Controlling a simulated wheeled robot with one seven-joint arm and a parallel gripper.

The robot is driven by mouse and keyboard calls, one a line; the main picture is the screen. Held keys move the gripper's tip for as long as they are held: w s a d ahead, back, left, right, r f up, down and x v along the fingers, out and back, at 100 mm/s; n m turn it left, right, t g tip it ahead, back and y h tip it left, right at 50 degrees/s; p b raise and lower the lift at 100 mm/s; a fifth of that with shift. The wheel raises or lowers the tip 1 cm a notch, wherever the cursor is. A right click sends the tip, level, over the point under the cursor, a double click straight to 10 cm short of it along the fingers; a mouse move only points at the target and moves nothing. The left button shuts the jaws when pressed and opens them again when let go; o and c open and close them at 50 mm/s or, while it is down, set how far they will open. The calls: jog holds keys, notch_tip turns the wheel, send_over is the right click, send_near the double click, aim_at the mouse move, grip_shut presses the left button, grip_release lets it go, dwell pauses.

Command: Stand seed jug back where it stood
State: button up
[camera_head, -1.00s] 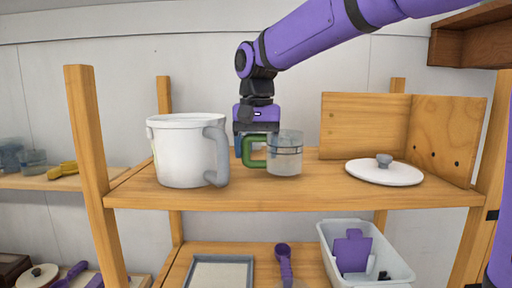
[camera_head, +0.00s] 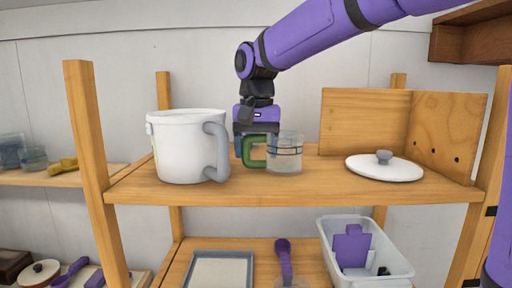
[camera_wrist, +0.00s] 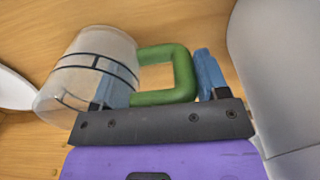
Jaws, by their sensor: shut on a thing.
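The seed jug (camera_head: 285,153) is a clear cup with dark bands and a green handle. It is upright over the upper wooden shelf (camera_head: 300,192); I cannot tell whether its base touches the board. My gripper (camera_head: 254,147) points down and is shut on the green handle, to the left of the cup. In the wrist view the jug (camera_wrist: 85,75) is at the left, with the blue fingers of my gripper (camera_wrist: 160,88) at either side of the handle. The finger contact is partly hidden.
A large white pitcher (camera_head: 183,147) with a grey handle stands close on the left. A white lid (camera_head: 365,171) with a grey knob lies to the right, before wooden boards (camera_head: 362,122). A white bin (camera_head: 398,268) and a tray (camera_head: 222,270) are below. Shelf between jug and lid is clear.

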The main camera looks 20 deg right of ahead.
jog(key=o, duration=1.8)
jog(key=shift+c, duration=0.2)
jog(key=shift+c, duration=0.4)
jog(key=shift+c, duration=1.4)
jog(key=shift+r, duration=0.35)
jog(key=shift+r, duration=3.75)
jog(key=shift+r, duration=0.15)
